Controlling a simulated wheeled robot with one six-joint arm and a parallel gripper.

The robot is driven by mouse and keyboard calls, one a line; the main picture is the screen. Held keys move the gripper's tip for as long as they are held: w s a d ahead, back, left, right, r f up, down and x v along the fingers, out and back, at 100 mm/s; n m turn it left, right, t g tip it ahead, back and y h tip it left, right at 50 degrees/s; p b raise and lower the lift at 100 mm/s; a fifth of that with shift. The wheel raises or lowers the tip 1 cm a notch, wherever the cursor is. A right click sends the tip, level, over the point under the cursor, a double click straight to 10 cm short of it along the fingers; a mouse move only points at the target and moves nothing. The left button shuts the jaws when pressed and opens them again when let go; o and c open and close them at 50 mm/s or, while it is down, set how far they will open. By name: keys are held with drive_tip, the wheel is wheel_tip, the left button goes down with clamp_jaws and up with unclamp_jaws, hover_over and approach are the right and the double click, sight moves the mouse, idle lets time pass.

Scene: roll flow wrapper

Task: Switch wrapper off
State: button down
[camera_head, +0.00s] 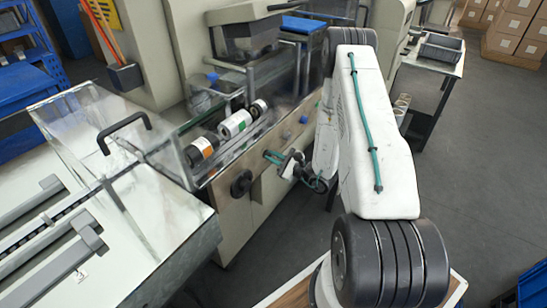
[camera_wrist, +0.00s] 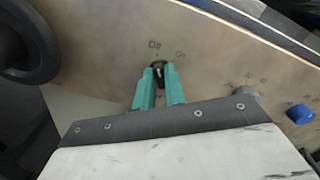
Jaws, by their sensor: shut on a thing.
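The wrapper (camera_head: 222,196) has a tan front panel (camera_wrist: 110,35), which fills most of the wrist view. A small black rotary switch (camera_wrist: 159,66) sits on this panel, with printed marks just above it. My gripper (camera_wrist: 158,75) has teal fingers on either side of the switch and is shut on it. In the head view my gripper (camera_head: 274,157) reaches the panel from the right, and the switch is hidden there. I cannot read the marks clearly enough to tell the switch's setting.
A black handwheel (camera_head: 241,183) stands out to the left of my gripper; it also shows in the wrist view (camera_wrist: 22,42). Open floor lies to the right.

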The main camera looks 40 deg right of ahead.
idle(0.3)
drive_tip(key=c, duration=1.5)
unclamp_jaws()
drive_tip(key=shift+o, duration=0.2)
drive_tip(key=shift+s, duration=0.15)
drive_tip(key=v, duration=0.7)
drive_tip(key=shift+s+d, duration=0.15)
drive_tip(key=shift+s, duration=0.1)
